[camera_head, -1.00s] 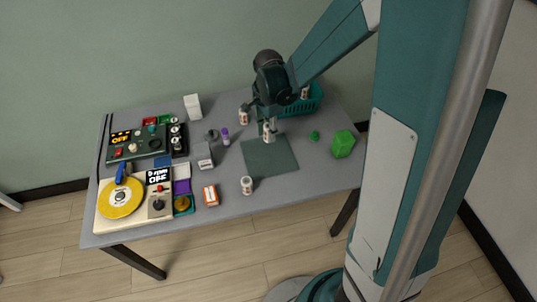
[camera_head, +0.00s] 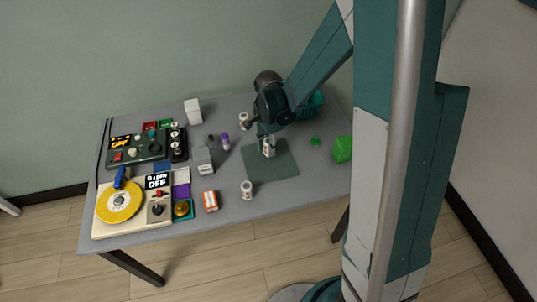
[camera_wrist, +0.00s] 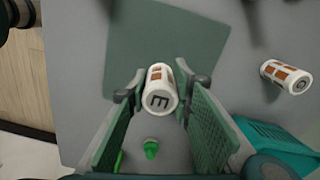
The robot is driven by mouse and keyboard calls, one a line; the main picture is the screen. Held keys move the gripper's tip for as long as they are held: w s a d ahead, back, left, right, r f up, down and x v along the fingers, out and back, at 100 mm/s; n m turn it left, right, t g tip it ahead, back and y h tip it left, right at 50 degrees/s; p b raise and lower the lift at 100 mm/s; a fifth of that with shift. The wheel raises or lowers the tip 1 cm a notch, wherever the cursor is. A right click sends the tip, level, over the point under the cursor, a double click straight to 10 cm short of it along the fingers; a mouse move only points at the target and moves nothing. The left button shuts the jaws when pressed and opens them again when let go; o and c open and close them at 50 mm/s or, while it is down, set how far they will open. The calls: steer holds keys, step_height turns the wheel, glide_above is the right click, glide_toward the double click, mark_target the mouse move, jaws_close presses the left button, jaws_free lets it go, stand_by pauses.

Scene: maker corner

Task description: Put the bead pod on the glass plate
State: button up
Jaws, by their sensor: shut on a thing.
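The glass plate (camera_head: 285,172) is a flat dark green square in the middle of the table. It also shows in the wrist view (camera_wrist: 150,35). My gripper (camera_head: 268,137) is above its far part, shut on a white and orange bead pod (camera_head: 268,149). In the wrist view the pod (camera_wrist: 159,88) sits between the two fingers of my gripper (camera_wrist: 163,84), with a dark letter on its top end. The pod looks roughly upright. I cannot tell whether its base touches the plate or hangs above it.
Similar pods stand in front of the plate (camera_head: 247,190) and behind it (camera_head: 243,121).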

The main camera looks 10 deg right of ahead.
mark_target(268, 141)
steer(key=shift+f, duration=0.25)
steer(key=shift+f+b, duration=0.35)
steer(key=shift+f, duration=1.5)
steer(key=shift+f, duration=0.2)
steer(key=o, duration=0.9)
steer(key=shift+r, duration=0.25)
steer(key=shift+r+p, duration=1)
steer(key=shift+r, duration=4.9)
